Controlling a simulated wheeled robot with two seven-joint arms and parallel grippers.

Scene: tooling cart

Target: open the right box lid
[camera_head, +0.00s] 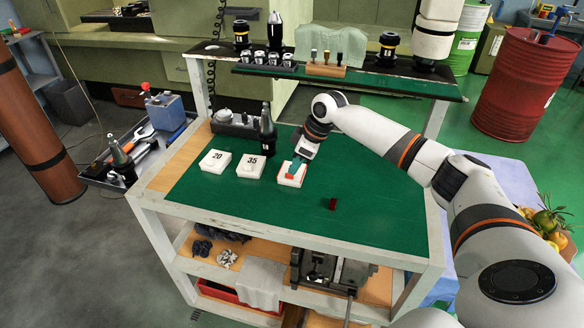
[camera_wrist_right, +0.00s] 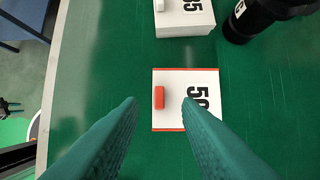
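The right box (camera_wrist_right: 205,88) is white with thin red edges, a red handle (camera_wrist_right: 159,97) and the number 50 on top. Its lid looks shut in the right wrist view. In the head view the right box (camera_head: 291,181) stands at the right end of a row of three boxes, partly hidden by my gripper. My right gripper (camera_head: 298,165) is over this box, pointing down. In the right wrist view the gripper's teal fingers (camera_wrist_right: 160,108) are apart with nothing between them, one on each side of the handle in the picture. My left gripper is not in view.
White boxes marked 35 (camera_head: 250,168) and 20 (camera_head: 215,163) stand to the left on the green mat (camera_head: 370,223). A dark tool holder (camera_head: 266,135) stands behind them. A small dark red block (camera_head: 333,204) lies in front. A raised shelf (camera_head: 350,80) spans the back.

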